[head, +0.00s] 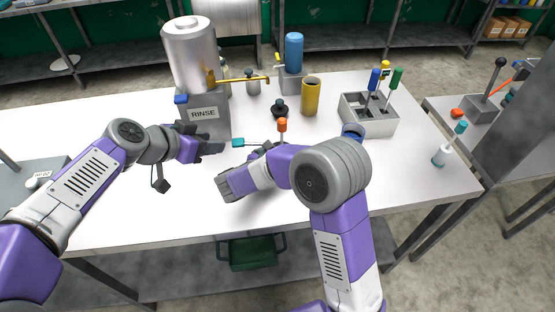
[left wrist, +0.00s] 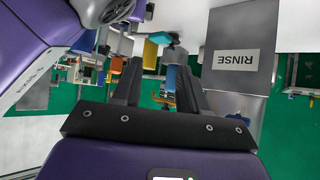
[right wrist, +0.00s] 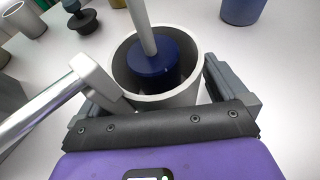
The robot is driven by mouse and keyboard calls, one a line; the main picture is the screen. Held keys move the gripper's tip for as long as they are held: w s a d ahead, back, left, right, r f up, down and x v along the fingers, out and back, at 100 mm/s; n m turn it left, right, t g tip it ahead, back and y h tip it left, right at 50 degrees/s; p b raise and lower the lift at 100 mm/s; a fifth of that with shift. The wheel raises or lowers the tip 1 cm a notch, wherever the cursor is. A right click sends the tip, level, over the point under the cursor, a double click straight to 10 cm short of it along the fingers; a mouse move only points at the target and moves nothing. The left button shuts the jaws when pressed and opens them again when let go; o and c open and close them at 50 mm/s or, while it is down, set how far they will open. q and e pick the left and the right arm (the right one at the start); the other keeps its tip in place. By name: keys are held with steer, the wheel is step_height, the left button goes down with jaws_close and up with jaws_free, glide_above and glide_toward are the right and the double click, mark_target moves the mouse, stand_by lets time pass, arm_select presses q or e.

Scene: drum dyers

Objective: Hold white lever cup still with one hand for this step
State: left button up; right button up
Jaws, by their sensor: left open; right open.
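The white lever cup (right wrist: 172,101) is off-white and upright in the right wrist view, with a dark blue plunger (right wrist: 152,57) on a pale rod inside it. A silver lever arm sticks out to its left. In the head view my right arm hides most of the cup; its orange knob (head: 282,125) and teal lever handle (head: 238,143) show. My right gripper (right wrist: 157,98) is open, with one finger on each side of the cup; I cannot tell whether they touch it. My left gripper (head: 205,141) is open and empty beside the RINSE box, left of the teal handle.
The RINSE box (head: 203,115) carries a steel tank (head: 190,50) with a brass tap (head: 240,79). A yellow cup (head: 311,96), a black-knobbed piece (head: 279,108), a blue cup (head: 352,131) and a grey tool tray (head: 372,125) stand behind and to the right. The table's front is clear.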

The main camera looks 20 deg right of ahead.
steer(key=shift+c, duration=0.5)
steer(key=c, duration=1)
arm_select(q)
steer(key=shift+d, duration=0.15)
steer(key=c, duration=0.4)
arm_select(e)
steer(key=shift+c, duration=0.2)
arm_select(q)
steer(key=d+m+g, duration=0.1)
steer(key=d, duration=0.2)
steer(key=d+r+m+g+y, duration=0.1)
steer(key=d+m, duration=0.1)
steer(key=d, duration=0.1)
steer(key=d+m+g, duration=0.1)
steer(key=d, duration=0.2)
steer(key=shift+w+d+r, duration=0.2)
steer(key=shift+d+r, duration=0.1)
steer(key=shift+r, duration=0.1)
jaws_close()
steer(key=w+a+r+n+y, duration=0.1)
steer(key=w+a, duration=0.2)
steer(key=w, duration=0.1)
steer(key=shift+g, duration=0.3)
steer(key=shift+w+d+f, duration=0.1)
steer(key=shift+f, duration=1.4)
steer(key=shift+w+d+f, duration=0.1)
steer(key=shift+f, duration=1.35)
